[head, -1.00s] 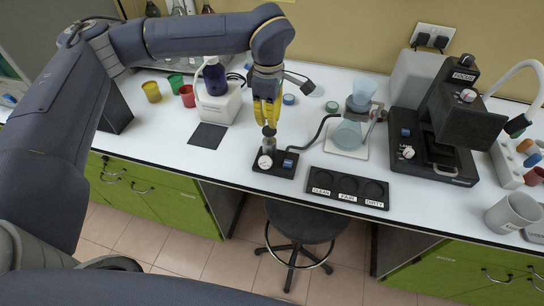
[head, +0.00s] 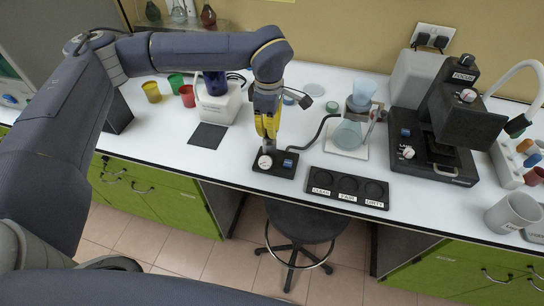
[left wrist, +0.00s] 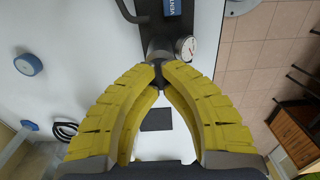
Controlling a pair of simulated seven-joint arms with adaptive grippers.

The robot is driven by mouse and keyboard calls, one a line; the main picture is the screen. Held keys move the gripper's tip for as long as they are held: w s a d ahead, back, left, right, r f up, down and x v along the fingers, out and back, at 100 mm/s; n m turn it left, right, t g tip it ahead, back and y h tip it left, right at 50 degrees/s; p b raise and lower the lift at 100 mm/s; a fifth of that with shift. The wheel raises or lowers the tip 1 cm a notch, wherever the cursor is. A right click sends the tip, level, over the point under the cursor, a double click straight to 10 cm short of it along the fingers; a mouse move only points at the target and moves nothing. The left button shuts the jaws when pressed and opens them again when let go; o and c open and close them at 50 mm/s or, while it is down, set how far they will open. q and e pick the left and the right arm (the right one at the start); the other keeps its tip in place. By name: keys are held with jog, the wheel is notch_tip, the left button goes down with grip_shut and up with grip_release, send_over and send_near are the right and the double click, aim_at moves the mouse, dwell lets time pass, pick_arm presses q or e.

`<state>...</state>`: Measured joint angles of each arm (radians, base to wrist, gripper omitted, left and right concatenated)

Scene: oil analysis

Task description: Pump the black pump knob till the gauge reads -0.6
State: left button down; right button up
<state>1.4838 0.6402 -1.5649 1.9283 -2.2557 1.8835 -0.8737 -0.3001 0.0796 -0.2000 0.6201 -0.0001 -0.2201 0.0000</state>
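The hand pump stands on a black base (head: 285,170) near the front edge of the white bench. Its round white gauge (head: 264,162) faces front; it also shows in the left wrist view (left wrist: 187,48), but the reading is too small to tell. My left gripper (head: 267,137) points down over the pump, its yellow fingers drawn together at the top of it. In the left wrist view the fingertips close around the black pump knob (left wrist: 158,76), which they partly cover. My right gripper is not in view.
A blue vent button (head: 288,163) sits right of the gauge. A black hose leads to a flask with a funnel (head: 349,134). A tray (head: 346,188) labelled CLEAN, FAIR and DIRTY lies to the right, then a microscope (head: 460,115). A dark pad (head: 208,136) lies left.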

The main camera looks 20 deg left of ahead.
pick_arm(q)
jog(key=shift+f, duration=0.5)
jog(key=shift+r, duration=2.8)
jog(key=shift+f, duration=0.15)
jog(key=shift+f, duration=2.65)
jog(key=shift+r, duration=0.1)
